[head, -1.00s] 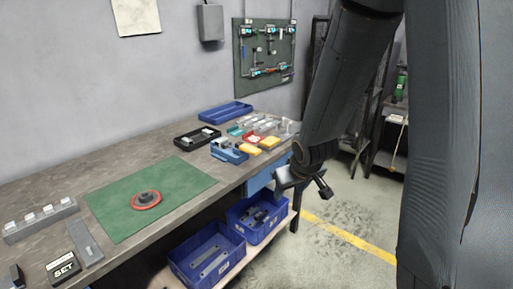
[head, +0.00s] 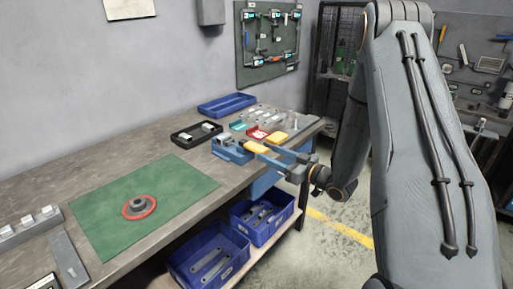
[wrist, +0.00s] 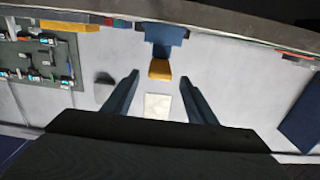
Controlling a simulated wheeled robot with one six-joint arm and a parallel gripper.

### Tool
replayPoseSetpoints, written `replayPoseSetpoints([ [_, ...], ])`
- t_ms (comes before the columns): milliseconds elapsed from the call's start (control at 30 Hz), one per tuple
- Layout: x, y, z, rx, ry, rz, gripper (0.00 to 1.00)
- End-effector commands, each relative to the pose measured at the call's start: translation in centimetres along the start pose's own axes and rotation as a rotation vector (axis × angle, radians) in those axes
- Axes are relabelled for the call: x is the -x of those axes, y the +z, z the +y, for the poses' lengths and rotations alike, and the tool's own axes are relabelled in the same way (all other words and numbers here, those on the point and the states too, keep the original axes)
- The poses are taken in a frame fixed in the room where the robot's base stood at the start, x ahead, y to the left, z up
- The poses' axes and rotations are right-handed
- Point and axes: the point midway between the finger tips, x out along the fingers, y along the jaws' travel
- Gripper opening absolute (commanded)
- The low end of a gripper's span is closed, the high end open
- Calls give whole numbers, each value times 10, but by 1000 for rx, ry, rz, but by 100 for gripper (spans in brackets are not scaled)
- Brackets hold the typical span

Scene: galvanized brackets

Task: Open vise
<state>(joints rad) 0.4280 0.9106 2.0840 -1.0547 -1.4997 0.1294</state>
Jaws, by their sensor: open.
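The vise (head: 231,152) is a small blue body at the front edge of the bench, with a yellow block-like handle (head: 256,147) on its right side. In the wrist view the blue vise (wrist: 165,34) is at top centre, and its yellow handle (wrist: 160,69) shows between and just beyond my fingertips. My gripper (head: 268,156) points left toward the handle at about bench height. In the wrist view its two dark blue fingers (wrist: 160,78) are spread apart with nothing held between them. I cannot tell whether a finger touches the handle.
A second yellow piece (head: 277,138) and a red tray (head: 257,133) lie close behind. A black tray (head: 196,133) and a blue tray (head: 227,104) stand farther back. Blue bins (head: 208,262) are below the bench.

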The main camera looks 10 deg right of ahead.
Motion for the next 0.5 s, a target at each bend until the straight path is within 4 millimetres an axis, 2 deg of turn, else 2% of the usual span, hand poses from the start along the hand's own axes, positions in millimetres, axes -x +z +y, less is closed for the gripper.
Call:
replayPoseSetpoints([
  [300, -48, -2, -1, 2, -2, -1, 52],
  [500, -65, -1, -2, 2, -2, -1, 52],
])
